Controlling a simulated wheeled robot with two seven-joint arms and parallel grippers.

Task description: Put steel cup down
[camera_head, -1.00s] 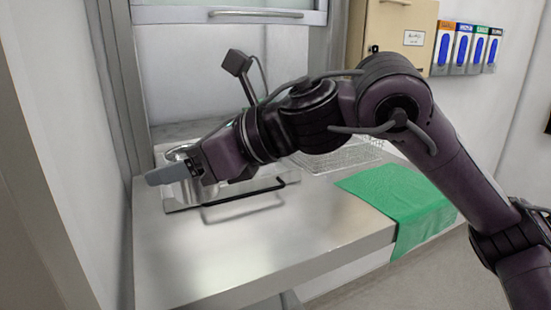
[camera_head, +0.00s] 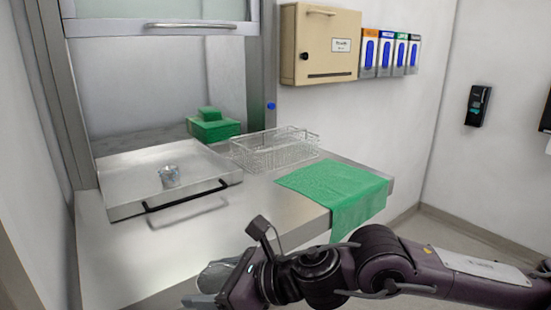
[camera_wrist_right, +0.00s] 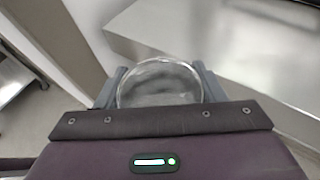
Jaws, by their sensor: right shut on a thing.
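My right gripper (camera_head: 205,290) is low in the head view, in front of the counter's front edge. It is shut on the steel cup (camera_wrist_right: 160,82), a shiny round vessel between its two fingers in the right wrist view. Its rim faces the camera, and its lower part is hidden behind the gripper body. The cup shows as a grey rounded shape (camera_head: 216,274) in the head view, partly hidden by the gripper. My left gripper is not in view.
The counter's front left is clear.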

